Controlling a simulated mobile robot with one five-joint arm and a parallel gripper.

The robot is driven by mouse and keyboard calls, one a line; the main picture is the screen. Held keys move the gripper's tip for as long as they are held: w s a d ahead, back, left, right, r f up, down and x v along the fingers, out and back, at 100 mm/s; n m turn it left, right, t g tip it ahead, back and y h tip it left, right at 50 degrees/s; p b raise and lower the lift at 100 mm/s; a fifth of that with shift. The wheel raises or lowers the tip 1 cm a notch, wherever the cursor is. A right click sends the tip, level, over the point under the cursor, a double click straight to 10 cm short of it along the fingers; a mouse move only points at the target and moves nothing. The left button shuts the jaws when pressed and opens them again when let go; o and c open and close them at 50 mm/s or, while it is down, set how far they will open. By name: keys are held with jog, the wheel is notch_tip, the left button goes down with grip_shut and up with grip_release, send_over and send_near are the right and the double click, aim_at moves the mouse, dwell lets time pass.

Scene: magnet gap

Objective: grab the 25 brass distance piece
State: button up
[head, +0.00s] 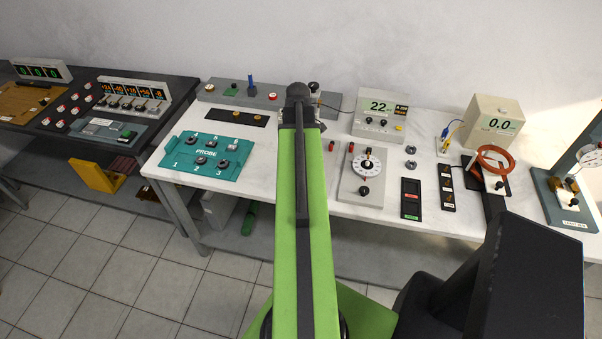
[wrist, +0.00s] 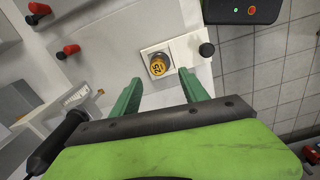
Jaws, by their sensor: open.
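The 25 brass distance piece (wrist: 158,66) shows in the wrist view as a short round brass piece with a dark marked top reading 25. It sits upright on a small white plate (wrist: 150,47). My gripper (wrist: 160,76) is open, with one green finger on each side below the piece in the picture. The gap between the fingers is empty, and I cannot tell how high they are above the piece. In the head view my green arm reaches over the table and hides the gripper's fingers. I cannot pick out the piece there.
The white table (head: 265,172) bears a teal probe board (head: 206,169) and a dial box (head: 364,190).

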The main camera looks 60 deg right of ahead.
notch_tip(320, 180, down, 5)
jog(key=b, duration=0.5)
jog(key=shift+s+d+f, duration=0.1)
jog(key=shift+d+f, duration=0.05)
grip_shut()
